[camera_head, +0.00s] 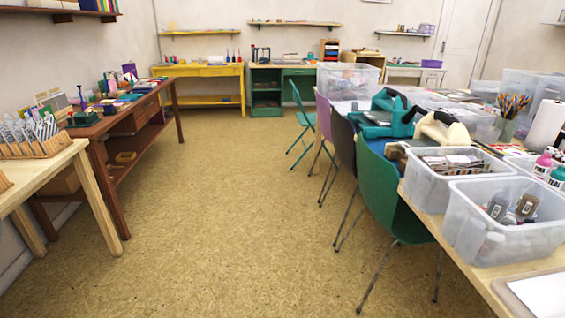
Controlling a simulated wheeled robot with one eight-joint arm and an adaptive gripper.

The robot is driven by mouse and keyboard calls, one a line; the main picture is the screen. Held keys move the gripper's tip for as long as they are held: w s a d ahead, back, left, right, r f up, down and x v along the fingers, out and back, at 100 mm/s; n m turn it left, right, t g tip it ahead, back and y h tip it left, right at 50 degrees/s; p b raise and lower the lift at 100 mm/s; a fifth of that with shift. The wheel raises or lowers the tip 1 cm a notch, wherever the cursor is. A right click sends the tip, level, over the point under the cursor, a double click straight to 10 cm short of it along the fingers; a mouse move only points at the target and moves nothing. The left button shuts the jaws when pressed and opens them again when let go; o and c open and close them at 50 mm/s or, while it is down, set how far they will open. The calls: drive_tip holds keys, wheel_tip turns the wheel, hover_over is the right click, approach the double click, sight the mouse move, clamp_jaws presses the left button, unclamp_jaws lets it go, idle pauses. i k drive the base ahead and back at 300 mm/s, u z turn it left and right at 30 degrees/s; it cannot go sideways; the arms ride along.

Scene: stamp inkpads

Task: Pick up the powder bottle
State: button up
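I cannot tell for sure which item is the powder bottle. Several small bottles with dark and brown parts (527,204) stand or lean in a clear plastic bin (518,241) on the long table at the right. A whitish shape (490,248) shows dimly through the bin's front wall. My gripper is not in view.
The right table (480,278) also bears a second clear bin (433,187), teal and cream cases and a paper roll (547,125). Green and purple chairs, including a near green one (385,200), line its left side. The floor (225,210) between it and the left tables is clear.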

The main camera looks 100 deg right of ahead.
sight(500, 202)
drive_tip(key=u, duration=4.75)
